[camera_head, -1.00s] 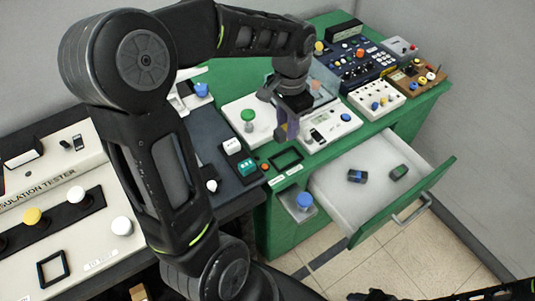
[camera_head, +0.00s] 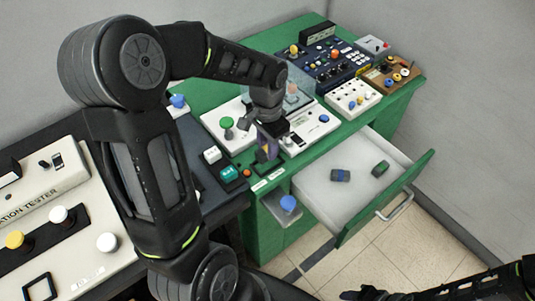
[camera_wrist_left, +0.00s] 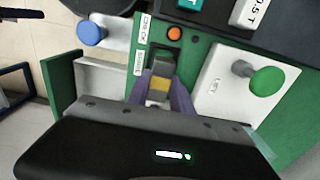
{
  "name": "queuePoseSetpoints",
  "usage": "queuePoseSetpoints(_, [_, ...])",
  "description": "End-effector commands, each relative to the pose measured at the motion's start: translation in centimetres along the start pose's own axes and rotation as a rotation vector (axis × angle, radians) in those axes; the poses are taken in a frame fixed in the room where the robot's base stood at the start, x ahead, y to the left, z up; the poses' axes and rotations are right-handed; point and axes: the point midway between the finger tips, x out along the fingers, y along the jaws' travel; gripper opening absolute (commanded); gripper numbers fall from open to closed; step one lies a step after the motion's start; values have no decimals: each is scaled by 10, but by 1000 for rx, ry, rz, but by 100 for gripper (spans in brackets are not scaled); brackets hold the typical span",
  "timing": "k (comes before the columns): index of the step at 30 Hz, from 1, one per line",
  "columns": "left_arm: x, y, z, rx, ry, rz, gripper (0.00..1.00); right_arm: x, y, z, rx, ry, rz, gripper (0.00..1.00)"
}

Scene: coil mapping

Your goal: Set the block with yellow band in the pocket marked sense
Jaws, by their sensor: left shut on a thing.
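My left gripper (camera_head: 267,152) is shut on a small block with a yellow band. In the left wrist view the block (camera_wrist_left: 160,84) shows between the two purple fingers (camera_wrist_left: 161,92). In the head view the fingers largely hide it. The dark pocket (camera_wrist_left: 166,56) sits in the green bench top just past the block, beside labels reading CHECK and SENSE (camera_wrist_left: 137,62). The block overlaps the pocket in view; I cannot tell whether it touches it. My right gripper (camera_head: 366,294) is at the bottom edge of the head view, dark and unclear.
An open drawer (camera_head: 325,205) holds two dark blocks, one with blue (camera_head: 341,175) and one with green (camera_head: 380,168). A blue knob (camera_head: 288,203) sits below the bench top.

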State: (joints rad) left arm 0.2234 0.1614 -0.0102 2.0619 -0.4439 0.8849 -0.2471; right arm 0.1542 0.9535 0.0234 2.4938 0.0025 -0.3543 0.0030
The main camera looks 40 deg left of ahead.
Motion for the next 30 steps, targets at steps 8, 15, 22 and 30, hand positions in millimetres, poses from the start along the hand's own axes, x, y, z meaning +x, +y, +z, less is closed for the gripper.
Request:
queuePoseSetpoints(8, [22,0,1,1,-3,1,0,-3,-1,0,0,-1,0,49])
queuePoseSetpoints(15, [37,0,0,0,1,0,0,-3,-1,0,1,-1,1,49])
queuePoseSetpoints(22, [40,0,0,1,1,0,0,-1,0,0,0,-1,1,49])
queuePoseSetpoints(30, [40,0,0,1,0,1,44,-1,0,0,0,0,0,49])
